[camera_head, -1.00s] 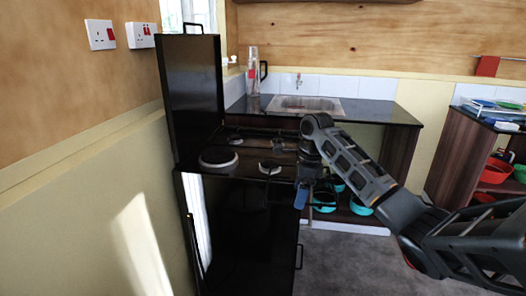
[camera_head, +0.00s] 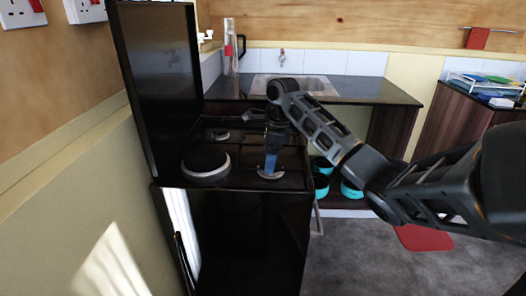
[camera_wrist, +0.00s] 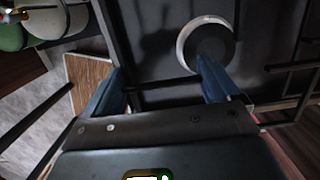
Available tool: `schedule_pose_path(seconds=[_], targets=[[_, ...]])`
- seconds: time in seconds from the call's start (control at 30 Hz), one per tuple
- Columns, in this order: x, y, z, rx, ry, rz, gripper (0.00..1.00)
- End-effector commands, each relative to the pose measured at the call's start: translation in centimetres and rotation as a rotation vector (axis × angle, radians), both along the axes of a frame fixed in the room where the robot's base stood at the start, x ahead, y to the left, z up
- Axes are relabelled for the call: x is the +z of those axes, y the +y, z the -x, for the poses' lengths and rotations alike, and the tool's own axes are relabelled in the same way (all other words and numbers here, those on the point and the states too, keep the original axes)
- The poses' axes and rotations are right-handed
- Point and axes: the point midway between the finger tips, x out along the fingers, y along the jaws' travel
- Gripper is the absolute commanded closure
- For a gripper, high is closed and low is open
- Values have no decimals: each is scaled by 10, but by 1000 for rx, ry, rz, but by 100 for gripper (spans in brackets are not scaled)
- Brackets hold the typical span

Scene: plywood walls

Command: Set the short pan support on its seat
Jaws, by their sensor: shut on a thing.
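My gripper (camera_head: 271,168) points down over the front right of the black hob (camera_head: 240,180), just above a small burner (camera_head: 268,175). In the wrist view its two blue fingers (camera_wrist: 160,68) stand apart, with a thin dark bar (camera_wrist: 163,84) running between them. I take this bar to be the short pan support, shut in my gripper. Its ends and any contact with the hob are hard to make out, dark on dark. A round burner with a silver ring (camera_wrist: 207,43) shows beyond the right finger. I cannot tell the seat apart from the hob surface.
A large burner (camera_head: 206,164) lies left of my gripper, with a small burner (camera_head: 220,135) behind. The raised black lid (camera_head: 158,80) stands at the left. A counter with a sink (camera_head: 293,84) is behind. Turquoise pots (camera_head: 351,188) sit low on the right.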

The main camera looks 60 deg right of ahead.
Motion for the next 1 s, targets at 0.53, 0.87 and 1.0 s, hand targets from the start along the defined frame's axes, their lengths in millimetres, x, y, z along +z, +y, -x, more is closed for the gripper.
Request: schedule_pose_path(seconds=[0.53, 0.87, 1.0], targets=[[3, 0, -1, 1, -2, -2, 94], [-11, 1, -2, 2, -2, -4, 94], [-14, 0, -2, 2, -1, -1, 94]])
